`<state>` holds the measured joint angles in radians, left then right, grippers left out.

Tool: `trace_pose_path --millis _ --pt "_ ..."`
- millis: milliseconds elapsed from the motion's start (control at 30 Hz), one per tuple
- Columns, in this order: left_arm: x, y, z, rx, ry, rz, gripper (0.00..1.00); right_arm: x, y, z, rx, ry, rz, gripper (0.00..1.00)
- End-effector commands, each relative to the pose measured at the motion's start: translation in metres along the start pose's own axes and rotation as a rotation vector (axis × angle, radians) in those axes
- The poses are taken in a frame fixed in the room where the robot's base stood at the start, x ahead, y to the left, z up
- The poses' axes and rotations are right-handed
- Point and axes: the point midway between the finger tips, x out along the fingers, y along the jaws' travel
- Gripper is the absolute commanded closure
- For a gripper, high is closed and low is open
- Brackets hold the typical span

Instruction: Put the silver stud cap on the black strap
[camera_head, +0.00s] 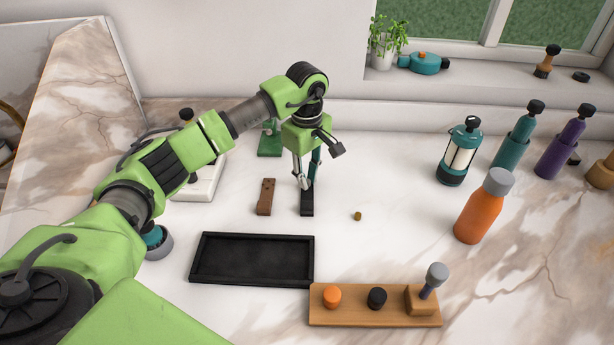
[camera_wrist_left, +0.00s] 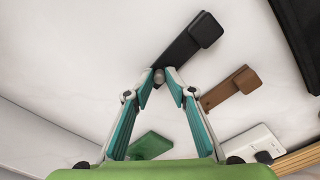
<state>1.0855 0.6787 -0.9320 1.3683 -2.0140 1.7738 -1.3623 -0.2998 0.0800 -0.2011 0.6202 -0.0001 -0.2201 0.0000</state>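The black strap (camera_head: 307,206) lies flat on the marble top, below my left gripper (camera_head: 305,184). In the left wrist view the strap (camera_wrist_left: 185,40) runs away from the fingertips (camera_wrist_left: 160,77). The small round silver stud cap (camera_wrist_left: 158,76) sits between those fingertips, at the near end of the strap. The fingers converge closely on the cap. Whether the cap touches the strap cannot be told. In the head view the cap is too small or hidden to make out. My right gripper is not in view.
A brown strap (camera_head: 266,197) lies left of the black one. A black tray (camera_head: 204,270) and a wooden stand (camera_head: 343,315) with knobs are in front. A small brass piece (camera_head: 357,216) lies right. An orange bottle (camera_head: 480,212) and lantern (camera_head: 460,152) stand farther right.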

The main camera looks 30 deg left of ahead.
Motion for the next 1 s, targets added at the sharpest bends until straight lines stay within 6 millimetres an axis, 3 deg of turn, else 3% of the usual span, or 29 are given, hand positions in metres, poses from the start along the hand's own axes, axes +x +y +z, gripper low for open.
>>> trace_pose_path --millis 33,633,767,867,1000 --pt "0.011 -0.006 0.003 0.003 -0.005 -0.024 0.73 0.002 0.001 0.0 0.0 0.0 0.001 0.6" --pt "0.007 -0.006 0.003 0.004 -0.005 -0.024 0.73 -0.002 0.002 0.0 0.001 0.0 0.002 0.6" --pt "-0.006 -0.005 0.004 0.004 -0.006 -0.023 0.73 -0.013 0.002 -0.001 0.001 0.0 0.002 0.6" --pt "-0.021 -0.003 0.002 0.004 -0.002 -0.014 0.73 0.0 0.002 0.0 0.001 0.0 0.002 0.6" --pt "-0.056 -0.002 0.001 0.003 -0.001 -0.011 0.73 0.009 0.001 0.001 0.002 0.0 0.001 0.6"
